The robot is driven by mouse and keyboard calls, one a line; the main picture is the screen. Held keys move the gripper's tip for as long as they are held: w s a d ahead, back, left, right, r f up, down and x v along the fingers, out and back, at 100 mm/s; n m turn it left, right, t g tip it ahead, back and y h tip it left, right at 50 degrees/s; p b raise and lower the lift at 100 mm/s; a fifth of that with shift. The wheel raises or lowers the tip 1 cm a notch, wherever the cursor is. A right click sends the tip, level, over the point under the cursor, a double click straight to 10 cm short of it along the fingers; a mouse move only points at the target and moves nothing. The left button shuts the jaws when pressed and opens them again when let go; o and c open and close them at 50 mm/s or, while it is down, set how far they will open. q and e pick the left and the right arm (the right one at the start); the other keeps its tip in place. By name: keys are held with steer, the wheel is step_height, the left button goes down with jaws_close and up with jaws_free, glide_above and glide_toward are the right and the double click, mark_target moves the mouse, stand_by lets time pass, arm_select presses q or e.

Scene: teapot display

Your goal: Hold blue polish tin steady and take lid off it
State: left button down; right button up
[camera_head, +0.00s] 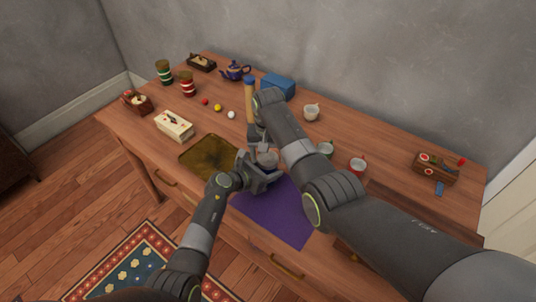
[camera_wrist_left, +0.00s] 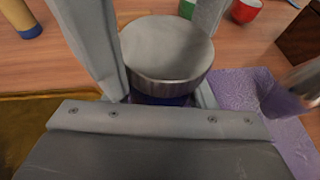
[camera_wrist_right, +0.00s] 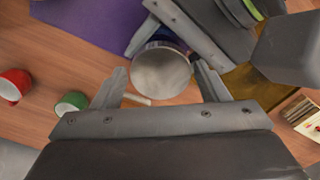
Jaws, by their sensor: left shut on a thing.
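The blue polish tin (camera_wrist_left: 160,99) has a round grey metal lid (camera_wrist_left: 165,45) on top, and little of its dark blue body shows. My left gripper (camera_head: 262,168) is shut on the tin from the front, with a finger on each side. The lid also shows in the right wrist view (camera_wrist_right: 161,72). My right gripper (camera_wrist_right: 160,76) is open above the tin. Its fingers stand on either side of the lid, with gaps visible. In the head view my grippers partly hide the tin.
A purple mat (camera_head: 275,212) and a brown tray (camera_head: 205,152) flank the tin. A green cup (camera_head: 326,149), red cup (camera_head: 357,165) and white cup (camera_head: 311,112) stand right of my right gripper.

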steer(key=shift+o, duration=0.7)
steer(key=shift+a+r, duration=0.1)
steer(key=shift+r, duration=0.1)
step_height(320, 180, up, 4)
steer(key=shift+f, duration=0.1)
steer(key=shift+r, duration=0.5)
steer(key=shift+c, duration=0.5)
step_height(320, 180, up, 3)
steer(key=shift+f+m, duration=0.2)
steer(key=shift+m, duration=0.9)
steer(key=shift+f, duration=3.9)
steer(key=shift+c, duration=0.4)
